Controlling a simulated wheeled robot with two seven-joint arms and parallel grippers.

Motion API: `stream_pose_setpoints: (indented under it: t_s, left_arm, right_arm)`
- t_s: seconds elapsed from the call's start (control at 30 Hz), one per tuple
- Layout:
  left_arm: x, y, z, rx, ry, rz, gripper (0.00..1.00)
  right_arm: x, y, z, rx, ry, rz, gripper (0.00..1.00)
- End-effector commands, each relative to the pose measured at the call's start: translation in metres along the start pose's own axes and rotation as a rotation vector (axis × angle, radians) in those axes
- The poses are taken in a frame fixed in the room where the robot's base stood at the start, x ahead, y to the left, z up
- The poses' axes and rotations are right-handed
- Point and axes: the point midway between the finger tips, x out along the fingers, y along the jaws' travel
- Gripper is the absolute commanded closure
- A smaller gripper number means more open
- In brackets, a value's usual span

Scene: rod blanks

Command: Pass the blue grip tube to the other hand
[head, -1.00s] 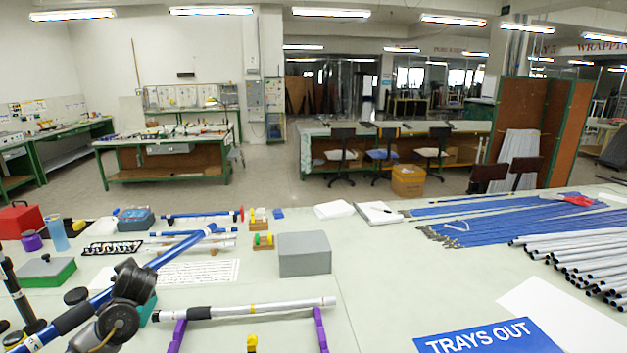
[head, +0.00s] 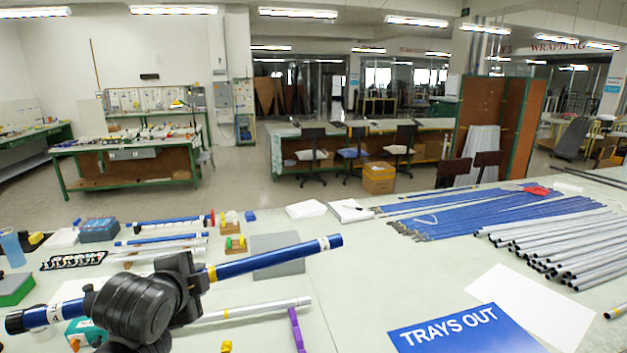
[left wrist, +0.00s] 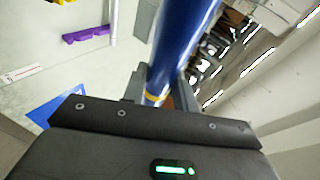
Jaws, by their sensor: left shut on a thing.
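The blue grip tube (head: 275,258) is in my left gripper (head: 196,283), which is shut around it near its middle. The tube is held in the air over the near left of the bench, tilted with its right end higher. It has yellow and white bands, and a dark cap shows at its left end. My right gripper is in neither view.
A silver tube (head: 262,310) lies below, by a purple stand (head: 296,330). A blue "TRAYS OUT" sign (head: 462,333) and many silver tubes (head: 560,240) lie right.

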Motion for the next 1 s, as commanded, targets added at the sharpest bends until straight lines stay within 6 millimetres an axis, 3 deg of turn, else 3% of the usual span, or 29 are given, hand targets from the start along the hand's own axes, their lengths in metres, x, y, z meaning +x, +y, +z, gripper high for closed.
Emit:
stream_pose_setpoints:
  t_s: [0.03, 0.4, 0.83, 1.0]
  left_arm:
    - [0.008, 0.012, 0.005, -0.001, -0.005, 0.003, 0.96]
    - [0.028, 0.044, 0.013, -0.002, -0.007, 0.002, 0.96]
    - [0.03, 0.047, 0.013, -0.003, -0.007, 0.002, 0.96]
    - [0.032, 0.053, 0.001, 0.006, 0.005, 0.006, 0.96]
  right_arm:
    - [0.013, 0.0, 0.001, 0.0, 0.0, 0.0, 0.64]
    - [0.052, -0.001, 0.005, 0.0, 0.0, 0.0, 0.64]
    - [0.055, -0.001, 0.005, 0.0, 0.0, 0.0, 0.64]
    - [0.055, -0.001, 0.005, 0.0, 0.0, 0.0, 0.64]
